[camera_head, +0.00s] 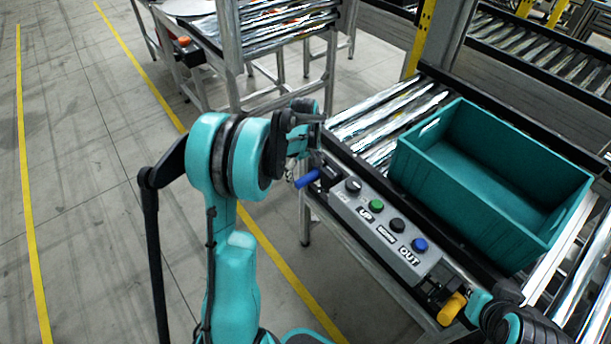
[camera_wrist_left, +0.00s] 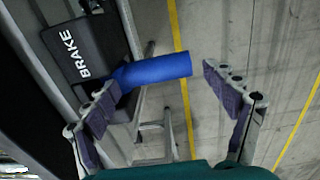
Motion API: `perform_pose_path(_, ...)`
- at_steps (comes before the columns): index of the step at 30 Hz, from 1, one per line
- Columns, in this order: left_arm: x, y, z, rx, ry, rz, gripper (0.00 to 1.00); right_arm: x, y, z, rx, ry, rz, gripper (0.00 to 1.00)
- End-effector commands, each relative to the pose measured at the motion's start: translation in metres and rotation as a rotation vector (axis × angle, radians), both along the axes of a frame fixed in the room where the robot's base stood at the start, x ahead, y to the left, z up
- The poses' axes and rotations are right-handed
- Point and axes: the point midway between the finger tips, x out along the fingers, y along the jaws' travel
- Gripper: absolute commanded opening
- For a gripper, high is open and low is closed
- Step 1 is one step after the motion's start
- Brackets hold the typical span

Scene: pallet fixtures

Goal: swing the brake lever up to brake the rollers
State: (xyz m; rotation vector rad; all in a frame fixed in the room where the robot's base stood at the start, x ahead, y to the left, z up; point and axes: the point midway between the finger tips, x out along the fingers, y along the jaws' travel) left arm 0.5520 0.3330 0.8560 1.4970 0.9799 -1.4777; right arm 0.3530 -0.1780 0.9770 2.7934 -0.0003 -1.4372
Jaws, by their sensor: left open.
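The brake lever has a blue cylindrical handle (camera_head: 307,179) at the left end of the control panel. In the left wrist view the blue handle (camera_wrist_left: 158,69) sticks out sideways from beside a black plate (camera_wrist_left: 85,50) marked BRAKE. My left gripper (camera_head: 298,150) is at this end of the panel, close to the handle. In the left wrist view its open fingers (camera_wrist_left: 160,80) stand either side of the handle's outer part, with no clear grip on it. My right arm (camera_head: 515,325) shows at the bottom right; its finger state cannot be made out.
The grey control panel (camera_head: 375,226) carries a black knob and several buttons. A teal crate (camera_head: 480,190) sits on the roller conveyor (camera_head: 385,120) behind it. Open floor (camera_head: 90,150) lies to the left.

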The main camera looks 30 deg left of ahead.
Motion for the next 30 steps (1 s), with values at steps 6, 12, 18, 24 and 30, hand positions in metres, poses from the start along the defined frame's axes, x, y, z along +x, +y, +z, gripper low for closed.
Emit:
perform_pose_path(6, 0.0001, -0.0002, -0.0029, 0.0, 0.0, -0.001, 0.85, 0.0001, 0.0, -0.0007, 0.0, 0.0, 0.0, 0.0)
perform_pose_path(12, 0.0001, -0.0002, -0.0027, 0.0, 0.0, -0.001, 0.56, 0.0, 0.0, -0.0006, 0.0, 0.0, 0.0, 0.0)
perform_pose_path(18, 0.0002, -0.0002, -0.0027, 0.0, 0.0, -0.001, 0.12, 0.0001, 0.0, -0.0007, 0.0, 0.0, 0.0, 0.0)
perform_pose_path(24, 0.0004, -0.0003, -0.0024, 0.002, 0.001, -0.001, 0.12, 0.0001, 0.0, -0.0004, 0.0, 0.0, 0.0, 0.0)
perform_pose_path(30, 0.0007, -0.0003, -0.002, 0.004, 0.008, -0.001, 0.12, 0.0001, 0.0, 0.0, 0.0, 0.0, 0.0, 0.0)
